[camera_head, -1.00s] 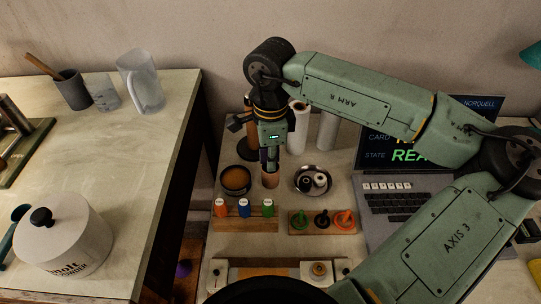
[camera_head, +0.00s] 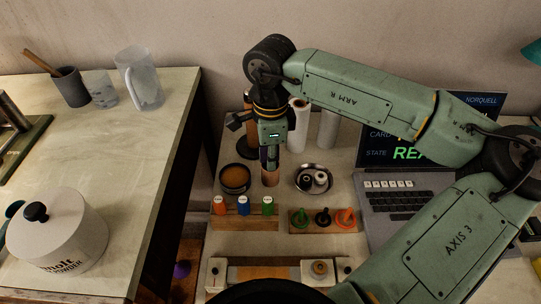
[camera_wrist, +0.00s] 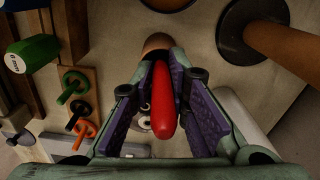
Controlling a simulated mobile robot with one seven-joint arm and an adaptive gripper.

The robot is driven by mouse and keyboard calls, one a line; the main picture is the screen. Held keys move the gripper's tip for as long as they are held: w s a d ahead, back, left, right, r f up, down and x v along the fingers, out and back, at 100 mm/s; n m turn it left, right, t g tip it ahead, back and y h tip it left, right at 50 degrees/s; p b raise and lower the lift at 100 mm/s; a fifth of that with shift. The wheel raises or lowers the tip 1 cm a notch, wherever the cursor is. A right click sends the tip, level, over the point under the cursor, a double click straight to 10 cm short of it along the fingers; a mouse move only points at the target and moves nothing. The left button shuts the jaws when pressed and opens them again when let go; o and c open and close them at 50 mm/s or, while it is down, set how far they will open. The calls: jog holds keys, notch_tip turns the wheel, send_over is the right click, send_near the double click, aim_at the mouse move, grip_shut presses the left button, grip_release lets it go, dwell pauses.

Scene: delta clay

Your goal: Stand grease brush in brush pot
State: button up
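The grease brush shows in the wrist view as a red handle (camera_wrist: 162,105) between the purple pads of my gripper (camera_wrist: 162,65). The fingertips close in on the handle's far part, with narrow gaps beside its near end.
White cylinders (camera_head: 298,127) stand behind. A laptop (camera_head: 408,210) is at right.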

jog(key=shift+o, duration=0.9)
jog(key=shift+s+f, duration=0.1)
jog(key=shift+f, duration=0.4)
jog(key=r+p, duration=0.1)
jog(key=p, duration=0.2)
jog(key=shift+r, duration=0.3)
jog(key=shift+r+b, duration=0.25)
jog(key=shift+b, duration=0.45)
notch_tip(320, 180, up, 10)
jog(key=shift+a+f+b, duration=0.1)
jog(key=shift+b, duration=1)
jog(key=shift+s, duration=0.1)
